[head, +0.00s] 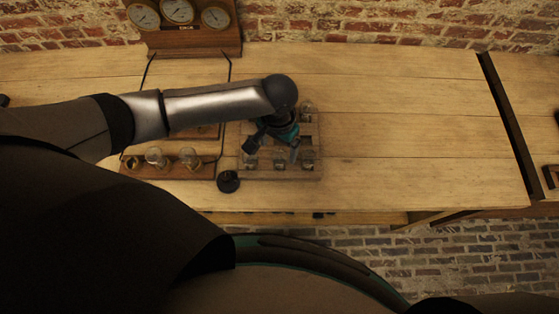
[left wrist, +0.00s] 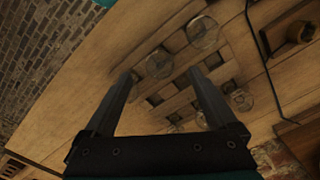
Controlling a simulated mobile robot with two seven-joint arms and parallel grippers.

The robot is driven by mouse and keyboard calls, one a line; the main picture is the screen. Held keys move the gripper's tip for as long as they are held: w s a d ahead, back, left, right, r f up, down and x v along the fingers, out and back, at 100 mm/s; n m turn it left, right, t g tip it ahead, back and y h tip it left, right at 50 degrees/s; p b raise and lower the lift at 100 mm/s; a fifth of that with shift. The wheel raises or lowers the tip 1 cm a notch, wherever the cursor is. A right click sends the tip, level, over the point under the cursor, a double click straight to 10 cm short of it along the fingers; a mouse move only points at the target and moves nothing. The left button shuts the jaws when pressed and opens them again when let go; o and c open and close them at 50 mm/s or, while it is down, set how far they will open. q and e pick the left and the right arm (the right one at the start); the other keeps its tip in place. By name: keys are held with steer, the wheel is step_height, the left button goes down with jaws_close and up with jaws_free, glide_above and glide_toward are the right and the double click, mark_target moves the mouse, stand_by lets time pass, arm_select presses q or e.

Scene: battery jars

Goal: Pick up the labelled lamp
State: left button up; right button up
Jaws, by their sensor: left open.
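I cannot make out a label on any lamp. My left gripper (head: 272,137) is over a wooden rack (head: 312,175) right of the strip, which holds several small glass pieces, one at its front right (head: 308,160). In the left wrist view my left gripper (left wrist: 165,72) is open and empty, a round glass piece (left wrist: 160,64) showing beyond and between its fingers. The arm partly hides the rack. My right gripper is not seen.
A dark round knob (head: 228,182) is beside the rack's front left corner. A wooden gauge panel (head: 192,42) with three dials stands at the back near the brick wall. Black wires cross the bench left of the rack. The bench (head: 420,130) right of the rack is clear.

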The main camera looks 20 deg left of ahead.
mark_target(279, 153)
arm_select(q)
steer(key=f, duration=0.4)
steer(key=shift+w+f+b, duration=0.1)
steer(key=shift+w+b, duration=0.1)
steer(key=shift+b, duration=0.15)
jaws_close()
stand_by(0.4)
